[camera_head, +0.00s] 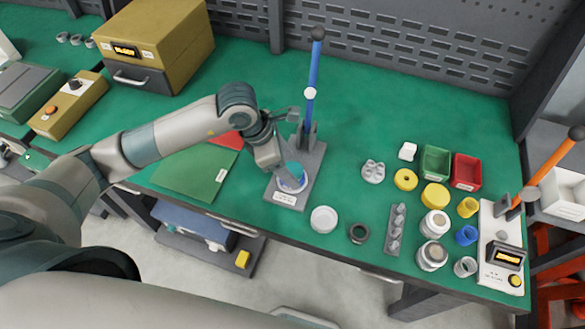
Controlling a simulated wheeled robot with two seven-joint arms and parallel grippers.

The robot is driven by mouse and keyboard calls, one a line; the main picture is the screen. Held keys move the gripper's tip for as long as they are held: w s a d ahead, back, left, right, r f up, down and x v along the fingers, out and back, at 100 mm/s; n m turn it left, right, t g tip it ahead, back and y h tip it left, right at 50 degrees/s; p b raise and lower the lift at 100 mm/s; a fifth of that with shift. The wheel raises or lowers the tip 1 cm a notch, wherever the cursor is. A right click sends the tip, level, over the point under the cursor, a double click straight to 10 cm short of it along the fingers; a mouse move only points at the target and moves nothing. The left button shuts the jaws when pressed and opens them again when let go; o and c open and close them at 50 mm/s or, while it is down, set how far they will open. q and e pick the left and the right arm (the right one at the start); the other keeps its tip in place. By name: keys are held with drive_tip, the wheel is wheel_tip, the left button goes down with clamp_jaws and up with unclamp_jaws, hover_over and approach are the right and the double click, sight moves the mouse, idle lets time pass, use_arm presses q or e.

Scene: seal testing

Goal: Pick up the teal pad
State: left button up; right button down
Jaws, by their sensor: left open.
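The teal pad (294,169) is a small round piece at the press with the blue lever (313,75). It appears to sit in a white and blue ring on the grey press base (312,178). My left gripper (287,150) is open and reaches down over the press base, close to the pad. One finger is just left of the pad and hides part of it. I cannot tell whether the finger touches it. My right gripper does not show.
A white lid (323,219) and a dark ring (358,233) lie in front. Green (435,161) and red (466,171) bins, jars and an orange-lever device (545,178) stand right. A yellow cabinet (160,40) stands back left.

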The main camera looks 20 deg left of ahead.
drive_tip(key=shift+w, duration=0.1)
use_arm(q)
drive_tip(key=c, duration=1.1)
drive_tip(key=shift+c, duration=0.2)
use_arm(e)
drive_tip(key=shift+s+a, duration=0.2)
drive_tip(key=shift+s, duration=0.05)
use_arm(q)
drive_tip(key=shift+r, duration=0.15)
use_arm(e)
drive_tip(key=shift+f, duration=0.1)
